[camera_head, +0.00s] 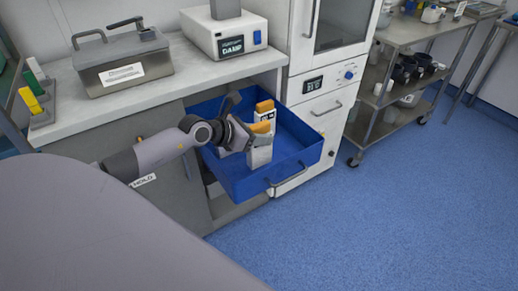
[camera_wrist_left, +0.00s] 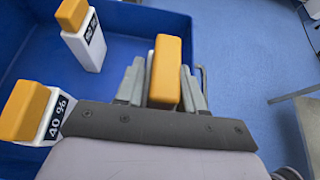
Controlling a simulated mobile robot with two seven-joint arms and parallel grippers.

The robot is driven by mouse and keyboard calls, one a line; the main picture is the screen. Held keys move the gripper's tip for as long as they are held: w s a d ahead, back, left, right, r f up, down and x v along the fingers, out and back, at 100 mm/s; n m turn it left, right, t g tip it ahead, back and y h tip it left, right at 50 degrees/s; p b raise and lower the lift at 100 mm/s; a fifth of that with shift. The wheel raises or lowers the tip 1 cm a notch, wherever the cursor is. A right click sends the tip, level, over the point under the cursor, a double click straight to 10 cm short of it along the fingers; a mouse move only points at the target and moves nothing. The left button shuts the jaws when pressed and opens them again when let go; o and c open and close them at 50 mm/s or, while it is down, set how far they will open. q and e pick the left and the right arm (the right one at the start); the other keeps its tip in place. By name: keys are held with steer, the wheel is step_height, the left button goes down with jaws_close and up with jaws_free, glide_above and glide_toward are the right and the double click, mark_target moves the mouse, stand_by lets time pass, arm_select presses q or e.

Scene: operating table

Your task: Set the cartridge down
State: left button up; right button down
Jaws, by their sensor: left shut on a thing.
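My left gripper (camera_head: 254,141) reaches over the open blue drawer (camera_head: 295,165) from the left. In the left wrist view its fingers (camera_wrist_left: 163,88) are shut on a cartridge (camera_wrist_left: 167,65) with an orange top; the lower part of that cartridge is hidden. Two more white cartridges with orange tops are in the drawer to its left: one farther off (camera_wrist_left: 91,45) and one nearer (camera_wrist_left: 55,115), labelled "40 %". In the head view, orange tops show close around the gripper, and the arm hides part of the drawer. I cannot tell whether the held cartridge touches the drawer floor. My right gripper is not in view.
A counter (camera_head: 75,105) behind the drawer holds a lidded metal box (camera_head: 122,65) and a white device (camera_head: 222,38). A rack (camera_head: 40,105) with coloured blocks stands at the left. A steel trolley (camera_head: 390,90) stands at the right. The drawer's front right part is bare.

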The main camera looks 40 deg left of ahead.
mark_target(259, 148)
arm_select(q)
step_height(259, 148, down, 4)
steer(key=shift+f+b, duration=0.15)
steer(key=shift+b, duration=0.45)
steer(key=shift+f, duration=0.2)
steer(key=shift+f, duration=0.1)
steer(key=o, duration=1.1)
steer(key=shift+o, duration=0.2)
